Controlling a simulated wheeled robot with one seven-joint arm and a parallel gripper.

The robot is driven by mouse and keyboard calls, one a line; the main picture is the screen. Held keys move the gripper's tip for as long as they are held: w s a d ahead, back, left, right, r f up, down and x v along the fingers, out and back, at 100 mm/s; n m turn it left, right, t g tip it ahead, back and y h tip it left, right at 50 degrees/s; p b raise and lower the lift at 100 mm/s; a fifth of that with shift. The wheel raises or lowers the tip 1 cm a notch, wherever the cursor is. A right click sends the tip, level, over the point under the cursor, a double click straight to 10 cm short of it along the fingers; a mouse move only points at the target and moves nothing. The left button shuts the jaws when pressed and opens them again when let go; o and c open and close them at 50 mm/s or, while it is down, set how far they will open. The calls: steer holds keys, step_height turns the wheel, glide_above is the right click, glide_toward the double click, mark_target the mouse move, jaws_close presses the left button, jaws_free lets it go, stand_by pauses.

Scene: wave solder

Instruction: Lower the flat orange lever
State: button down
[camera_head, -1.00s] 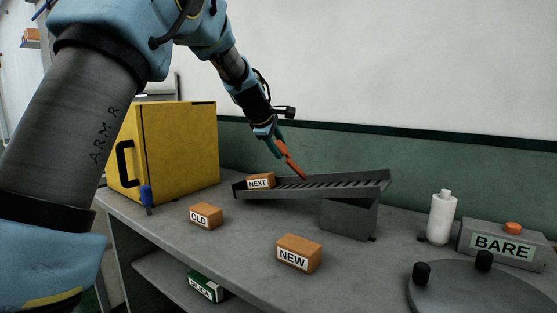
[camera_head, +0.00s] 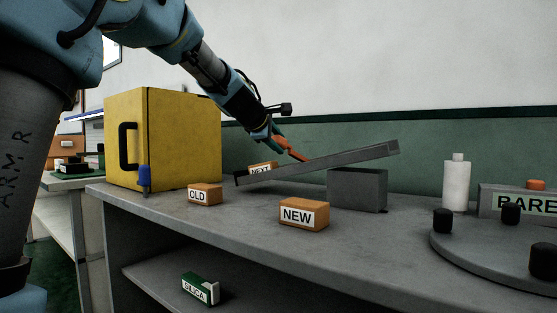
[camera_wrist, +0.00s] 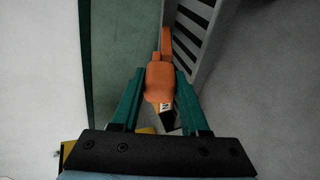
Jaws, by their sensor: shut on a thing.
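The orange lever (camera_head: 291,150) slants down to the right from my gripper (camera_head: 279,141) to the far side of a dark slotted ramp (camera_head: 335,163). In the wrist view, the lever (camera_wrist: 160,78) sits between the two green fingers of my gripper (camera_wrist: 160,90), which are shut on it. Its narrower end reaches forward beside the slotted ramp (camera_wrist: 205,30). The lever's joint with the ramp is hard to make out.
An orange NEXT box (camera_head: 262,167) is partly hidden at the ramp's low left end. OLD (camera_head: 205,194) and NEW (camera_head: 304,214) boxes stand in front. A yellow cabinet (camera_head: 180,140) is left; a grey block (camera_head: 357,190), white bottle (camera_head: 456,185) and round plate (camera_head: 490,255) are right.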

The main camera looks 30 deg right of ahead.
step_height(320, 180, down, 7)
steer(key=s+n+t+h+b, duration=0.1)
steer(key=s+t+h+b, duration=0.1)
steer(key=b, duration=2)
steer(key=shift+a+n+t+h+b, duration=0.3)
steer(key=shift+n+t+b, duration=0.1)
steer(key=shift+t, duration=0.3)
steer(key=shift+f+b, duration=0.15)
steer(key=shift+b, duration=0.25)
steer(key=shift+c, duration=2)
jaws_free()
steer(key=shift+s, duration=0.1)
steer(key=b+v, duration=0.1)
steer(key=v, duration=0.9)
steer(key=shift+s+a, duration=0.2)
steer(key=shift+s, duration=0.1)
